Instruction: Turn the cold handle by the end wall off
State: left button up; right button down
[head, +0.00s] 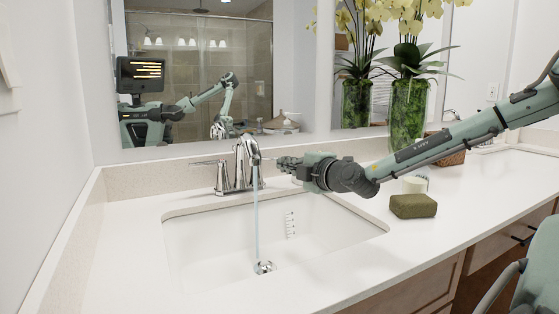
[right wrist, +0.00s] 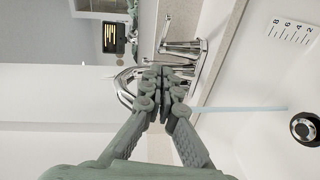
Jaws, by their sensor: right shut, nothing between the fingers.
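The chrome faucet (head: 246,165) stands behind the left sink, and a thin stream of water (head: 257,225) falls from its spout. The handle on the end-wall side (head: 222,178) has its lever pointing left toward that wall. My right gripper (head: 279,162) is shut and empty, just right of the spout; the handle on that side is mostly hidden. In the right wrist view, the shut fingers (right wrist: 165,85) overlap the chrome spout (right wrist: 125,88), with a handle (right wrist: 182,47) beside them. I cannot tell whether they touch. My left gripper is not directly in view.
The white sink basin (head: 190,250) lies below, with a drain (head: 264,267). The end wall (head: 40,130) is at left and the mirror (head: 180,60) behind. A green sponge-like block (head: 413,206), a white cup (head: 414,184) and a flower vase (head: 408,112) stand right.

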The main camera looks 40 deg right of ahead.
jog(key=w+d, duration=0.1)
jog(key=w, duration=0.1)
jog(key=w+d, duration=0.1)
jog(key=w, duration=0.1)
jog(key=w+d+f, duration=0.1)
jog(key=shift+w, duration=0.4)
jog(key=shift+w+d, duration=0.35)
jog(key=shift+d, duration=0.2)
pick_arm(q)
jog(key=shift+s+f, duration=0.1)
jog(key=shift+f, duration=0.55)
pick_arm(e)
jog(key=shift+f, duration=0.1)
